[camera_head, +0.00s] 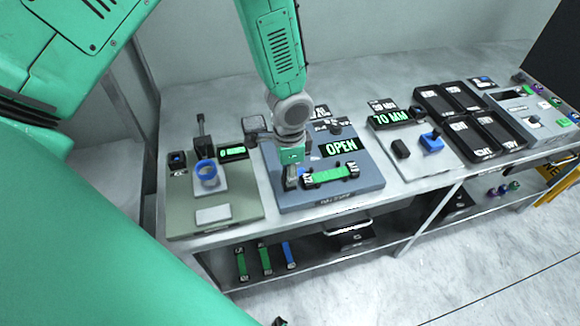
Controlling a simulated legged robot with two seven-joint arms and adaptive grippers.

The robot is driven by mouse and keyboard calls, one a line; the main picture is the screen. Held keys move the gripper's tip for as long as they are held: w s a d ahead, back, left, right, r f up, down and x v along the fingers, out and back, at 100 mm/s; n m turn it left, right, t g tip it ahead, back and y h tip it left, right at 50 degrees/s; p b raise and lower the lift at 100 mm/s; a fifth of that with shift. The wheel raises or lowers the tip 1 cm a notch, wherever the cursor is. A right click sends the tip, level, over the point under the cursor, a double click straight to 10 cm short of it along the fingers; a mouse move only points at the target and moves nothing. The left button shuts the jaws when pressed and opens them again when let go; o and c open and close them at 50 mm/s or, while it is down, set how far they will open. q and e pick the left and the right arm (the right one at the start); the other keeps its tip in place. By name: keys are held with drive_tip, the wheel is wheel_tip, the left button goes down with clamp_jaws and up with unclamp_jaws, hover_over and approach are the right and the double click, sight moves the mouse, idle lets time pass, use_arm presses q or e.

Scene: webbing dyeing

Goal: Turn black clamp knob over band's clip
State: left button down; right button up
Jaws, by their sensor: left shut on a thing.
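A green band (330,176) lies on the blue-grey station (330,203), with a dark, white-marked clip (307,180) at its left end and another clip (353,169) at its right end. My left gripper (290,182) points down at the left end of the band, close beside the left clip. It is shut on what appears to be the black clamp knob, which its fingers mostly hide. A display (339,147) behind the band reads OPEN in green. My right gripper is not in view.

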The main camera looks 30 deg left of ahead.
use_arm(q)
drive_tip(key=m+p, duration=0.1)
drive_tip(key=m, duration=0.3)
drive_tip(key=shift+w+r+m+p, duration=0.1)
drive_tip(key=shift+w+m+p, duration=0.05)
drive_tip(key=shift+m+p, duration=0.2)
idle(0.4)
drive_tip(key=c, duration=1.2)
unclamp_jaws()
wheel_tip(320, 180, up, 12)
